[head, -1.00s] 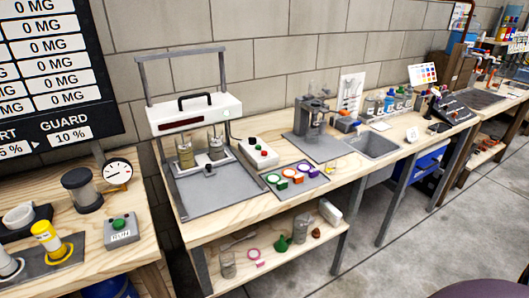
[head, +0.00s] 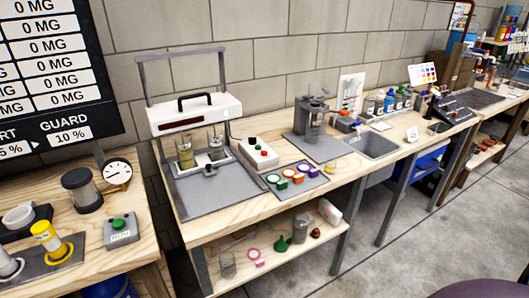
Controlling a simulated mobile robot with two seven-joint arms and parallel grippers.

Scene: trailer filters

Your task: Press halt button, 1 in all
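A white control box (head: 258,152) stands on the middle bench, right of the jar-testing stand. It carries a red button (head: 264,153) and a green button on its top, with a dark knob behind them. A grey box (head: 121,231) with one green button (head: 118,223) stands on the left bench; the label on its front is too small to read surely. No button is clearly marked halt. Neither of my grippers is in view.
The stand (head: 196,115) holds two glass beakers over a grey mat. A sink (head: 372,145) is further right. A dial gauge (head: 117,172) stands on the left bench.

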